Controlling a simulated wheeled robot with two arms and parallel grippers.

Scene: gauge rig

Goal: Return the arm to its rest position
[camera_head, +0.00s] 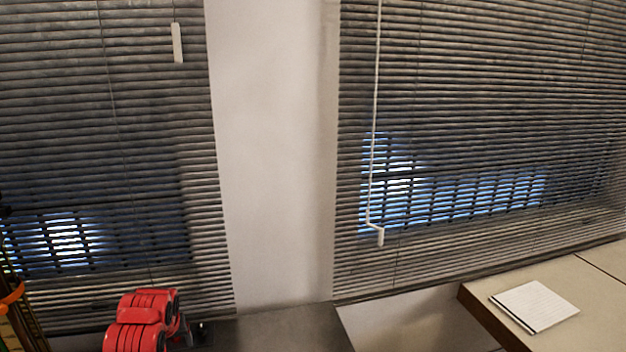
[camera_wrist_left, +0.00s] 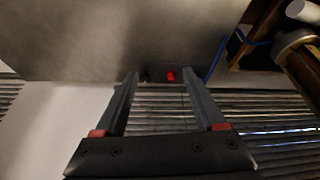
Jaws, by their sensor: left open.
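My left gripper (camera_wrist_left: 161,76) shows in the left wrist view. Its two dark fingers are spread apart with nothing held between them. A small red thing (camera_wrist_left: 171,76) shows beyond the gap between the fingertips, at the edge of a grey surface (camera_wrist_left: 120,35); I cannot tell what it is. No arm is clearly recognisable in the head view. My right gripper is in neither view.
In the head view, a red ribbed object (camera_head: 143,320) stands by a dark grey surface (camera_head: 285,330). A notepad (camera_head: 534,305) lies on a table (camera_head: 600,290) at right. Slatted blinds (camera_head: 480,90) cover the windows. A pipe (camera_wrist_left: 300,52) and blue cable are at the wrist view's right.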

